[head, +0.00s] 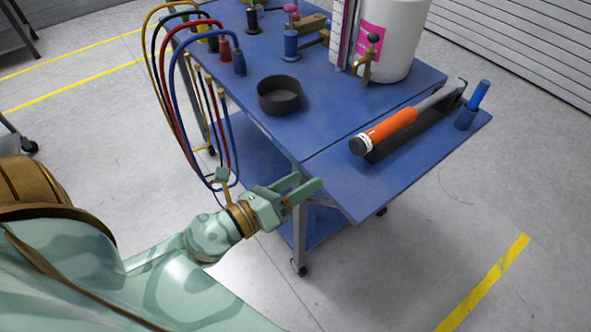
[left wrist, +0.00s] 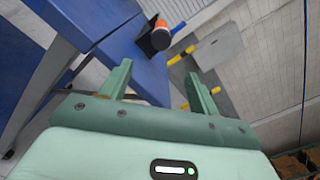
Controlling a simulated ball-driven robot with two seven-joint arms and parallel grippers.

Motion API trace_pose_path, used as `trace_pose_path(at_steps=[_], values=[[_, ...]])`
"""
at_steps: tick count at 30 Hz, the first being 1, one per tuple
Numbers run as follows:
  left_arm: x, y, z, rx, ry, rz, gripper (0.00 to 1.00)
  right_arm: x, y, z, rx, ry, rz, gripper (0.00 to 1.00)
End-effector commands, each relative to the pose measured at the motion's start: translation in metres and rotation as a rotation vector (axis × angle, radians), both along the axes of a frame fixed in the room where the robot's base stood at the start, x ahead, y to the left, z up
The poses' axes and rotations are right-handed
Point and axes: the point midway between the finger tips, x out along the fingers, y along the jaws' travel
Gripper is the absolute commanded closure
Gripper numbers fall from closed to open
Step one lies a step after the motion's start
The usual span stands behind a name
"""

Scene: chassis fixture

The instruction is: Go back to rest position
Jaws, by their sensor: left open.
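My left gripper (head: 304,188) is open and empty. In the head view it hangs beside the near corner of the blue table (head: 335,175), and I cannot tell how far apart they are. In the left wrist view its two fingers (left wrist: 160,88) are spread with nothing between them. My green left arm comes in from the lower left. My right gripper shows in neither view.
On the table are an orange-handled tool (head: 390,130) in a dark holder, a black round dish (head: 279,95), a white bucket (head: 393,40) and a blue peg (head: 478,93). Coloured hoses (head: 172,100) loop over the left edge, close to my left wrist. Floor at lower right is clear.

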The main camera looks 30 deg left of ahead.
Motion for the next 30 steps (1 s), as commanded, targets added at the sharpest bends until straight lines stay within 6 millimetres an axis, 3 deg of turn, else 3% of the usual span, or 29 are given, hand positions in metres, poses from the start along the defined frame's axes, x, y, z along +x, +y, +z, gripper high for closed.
trace_pose_path(at_steps=[6,21,24,26,29,30], values=[[-0.012,0.004,0.000,0.001,0.000,0.000,0.39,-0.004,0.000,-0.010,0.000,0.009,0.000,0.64],[-0.012,0.004,0.001,0.000,-0.001,-0.001,0.39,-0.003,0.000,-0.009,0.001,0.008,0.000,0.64],[-0.012,0.005,0.001,-0.065,0.023,0.004,0.39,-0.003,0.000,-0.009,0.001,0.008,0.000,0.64],[-0.011,0.013,-0.020,-0.171,0.110,0.030,0.39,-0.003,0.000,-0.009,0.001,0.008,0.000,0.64],[-0.015,0.035,-0.083,-0.336,0.300,0.118,0.39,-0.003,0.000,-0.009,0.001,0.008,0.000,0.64],[-0.020,0.047,-0.115,-0.416,0.388,0.175,0.39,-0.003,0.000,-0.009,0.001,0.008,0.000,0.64]])
